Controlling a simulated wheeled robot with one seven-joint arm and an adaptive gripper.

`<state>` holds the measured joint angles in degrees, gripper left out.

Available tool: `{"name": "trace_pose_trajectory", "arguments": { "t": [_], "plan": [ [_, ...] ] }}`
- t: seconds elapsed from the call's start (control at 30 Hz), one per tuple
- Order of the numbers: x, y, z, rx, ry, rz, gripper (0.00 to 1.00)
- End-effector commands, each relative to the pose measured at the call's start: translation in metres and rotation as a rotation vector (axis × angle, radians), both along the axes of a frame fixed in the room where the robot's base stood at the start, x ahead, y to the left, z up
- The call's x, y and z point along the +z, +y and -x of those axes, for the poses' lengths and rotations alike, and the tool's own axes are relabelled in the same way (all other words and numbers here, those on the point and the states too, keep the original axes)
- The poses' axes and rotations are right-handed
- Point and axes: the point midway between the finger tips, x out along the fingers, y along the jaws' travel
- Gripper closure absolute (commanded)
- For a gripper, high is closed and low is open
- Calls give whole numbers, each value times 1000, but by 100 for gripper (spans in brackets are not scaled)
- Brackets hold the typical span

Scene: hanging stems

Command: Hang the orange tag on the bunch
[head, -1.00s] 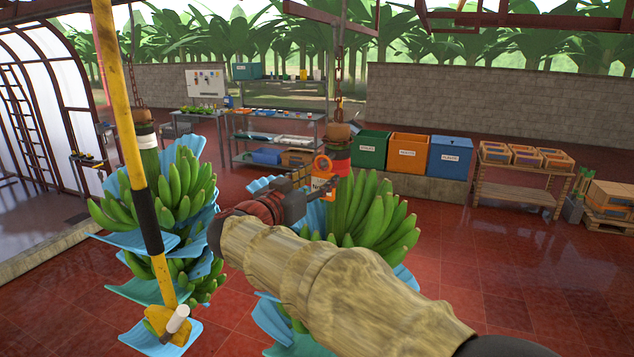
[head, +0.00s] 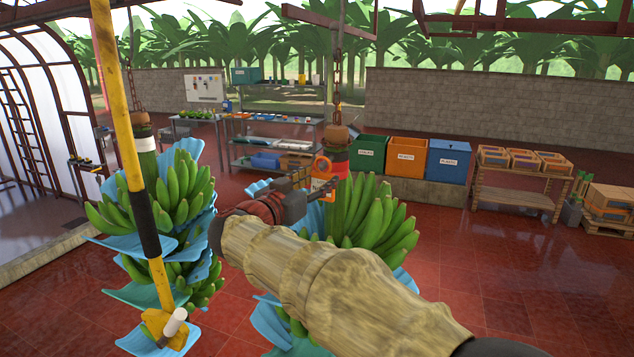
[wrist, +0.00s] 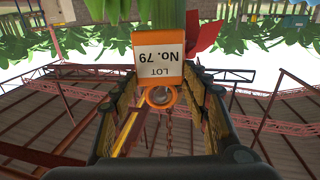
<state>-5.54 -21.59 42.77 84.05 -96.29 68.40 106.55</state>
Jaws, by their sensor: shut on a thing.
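The orange tag (head: 323,184) is held at my gripper (head: 312,188), just in front of the bunch's stem in the head view. In the wrist view the tag (wrist: 158,57) appears upside down, reading "LOT No. 79", with its orange ring (wrist: 160,95) between the fingers (wrist: 165,102). The green banana bunch (head: 366,218) hangs from a chain, with a red band (head: 340,154) around its stem. In the wrist view, the green stem (wrist: 157,14) is behind the tag, beside a red ribbon (wrist: 205,28). I cannot tell whether the tag touches the stem.
A second bunch (head: 180,200) with blue sheets hangs at left, behind a yellow pole (head: 128,130). Green (head: 368,155), orange (head: 409,157) and blue (head: 449,160) bins stand behind the near bunch. The red floor (head: 500,260) at right is clear.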

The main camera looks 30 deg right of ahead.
Motion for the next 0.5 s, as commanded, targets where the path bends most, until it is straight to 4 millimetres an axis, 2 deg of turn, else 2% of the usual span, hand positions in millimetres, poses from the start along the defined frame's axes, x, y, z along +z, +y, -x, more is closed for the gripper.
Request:
{"name": "trace_pose_trajectory", "arguments": {
  "t": [0.5],
  "plan": [
    [0, -8, -6, -1, -1, 0, 72]
  ]
}}
